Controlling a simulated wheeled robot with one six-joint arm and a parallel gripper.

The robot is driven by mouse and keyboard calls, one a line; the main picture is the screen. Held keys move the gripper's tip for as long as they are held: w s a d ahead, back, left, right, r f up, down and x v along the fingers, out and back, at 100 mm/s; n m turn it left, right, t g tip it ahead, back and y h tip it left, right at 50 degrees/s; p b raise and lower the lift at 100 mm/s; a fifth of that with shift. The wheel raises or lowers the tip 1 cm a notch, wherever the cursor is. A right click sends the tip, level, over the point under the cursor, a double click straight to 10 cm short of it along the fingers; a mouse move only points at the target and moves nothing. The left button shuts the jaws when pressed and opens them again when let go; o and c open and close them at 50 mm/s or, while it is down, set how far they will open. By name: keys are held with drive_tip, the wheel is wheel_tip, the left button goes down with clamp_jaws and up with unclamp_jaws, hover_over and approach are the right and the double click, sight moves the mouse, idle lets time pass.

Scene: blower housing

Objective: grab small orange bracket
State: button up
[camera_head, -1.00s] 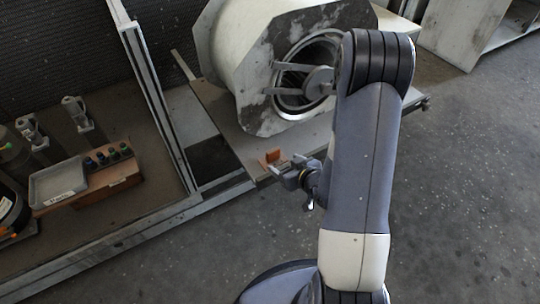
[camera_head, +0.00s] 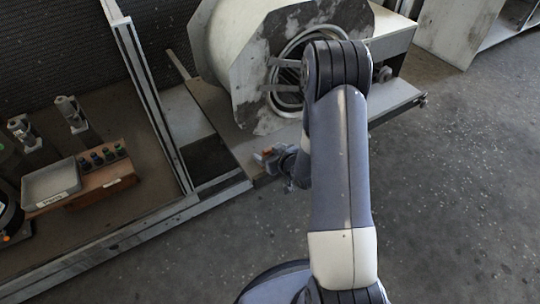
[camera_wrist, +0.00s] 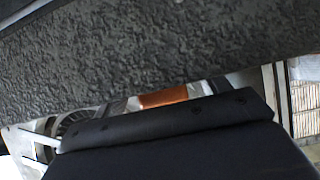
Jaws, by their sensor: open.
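The small orange bracket (camera_head: 267,151) stands on the front edge of the light shelf, just below the blower housing, and my gripper partly hides it in the head view. My gripper (camera_head: 270,158) is open, with its fingers close to the bracket at its lower right. In the wrist view the orange bracket (camera_wrist: 163,97) shows as a narrow patch between the dark textured finger above and the black finger part below. Whether the fingers touch it, I cannot tell.
The large white blower housing (camera_head: 240,75) stands on the shelf (camera_head: 222,112) behind my gripper. To the left are a metal post (camera_head: 150,95), a grey tray (camera_head: 52,184) and a brown block with several knobs (camera_head: 105,182). The floor at right is clear.

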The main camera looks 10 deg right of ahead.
drive_tip(key=c, duration=1.1)
